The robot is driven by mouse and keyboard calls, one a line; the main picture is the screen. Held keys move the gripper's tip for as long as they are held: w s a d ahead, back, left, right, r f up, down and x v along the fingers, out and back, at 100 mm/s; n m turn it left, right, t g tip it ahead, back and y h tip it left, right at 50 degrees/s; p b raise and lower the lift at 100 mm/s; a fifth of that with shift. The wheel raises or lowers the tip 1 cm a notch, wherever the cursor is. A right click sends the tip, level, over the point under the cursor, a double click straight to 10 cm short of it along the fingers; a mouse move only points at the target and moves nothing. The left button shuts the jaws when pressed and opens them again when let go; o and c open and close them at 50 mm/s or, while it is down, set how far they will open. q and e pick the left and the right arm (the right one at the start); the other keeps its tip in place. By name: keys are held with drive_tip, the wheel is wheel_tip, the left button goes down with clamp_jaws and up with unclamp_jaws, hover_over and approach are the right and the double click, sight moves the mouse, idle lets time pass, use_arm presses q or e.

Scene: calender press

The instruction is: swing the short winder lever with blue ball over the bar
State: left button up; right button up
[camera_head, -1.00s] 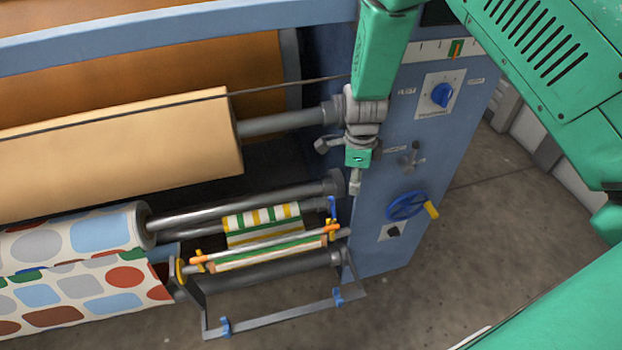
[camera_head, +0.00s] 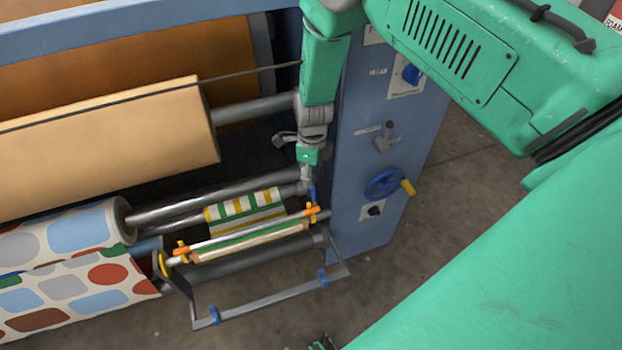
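A small blue lever (camera_head: 313,193) stands near the right end of the winder, beside the end of a silver bar with orange ends (camera_head: 240,236). It looks roughly upright; its ball is too small to make out. My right gripper (camera_head: 306,180) points down from above, with its tip right at the top of the blue lever and partly covering it. I cannot tell whether it touches the lever or whether its fingers are open or shut.
The blue side panel (camera_head: 352,200) carries a blue handwheel with a yellow grip (camera_head: 384,184) and a small grey lever (camera_head: 385,137). A grey frame with blue clips (camera_head: 268,299) juts out in front. A patterned fabric roll (camera_head: 70,235) lies left. Floor at right is clear.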

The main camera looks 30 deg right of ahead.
use_arm(q)
drive_tip(key=shift+a+f, duration=0.15)
drive_tip(key=shift+a, duration=0.25)
use_arm(e)
drive_tip(key=shift+a+f, duration=0.3)
drive_tip(key=shift+f, duration=0.5)
use_arm(q)
drive_tip(key=shift+d, duration=0.1)
use_arm(e)
drive_tip(key=shift+d, duration=0.1)
drive_tip(key=shift+d, duration=0.1)
drive_tip(key=shift+c, duration=0.8)
drive_tip(key=shift+d, duration=0.1)
clamp_jaws()
use_arm(q)
drive_tip(key=shift+d, duration=0.2)
drive_tip(key=shift+a, duration=0.1)
use_arm(e)
drive_tip(key=shift+s, duration=0.1)
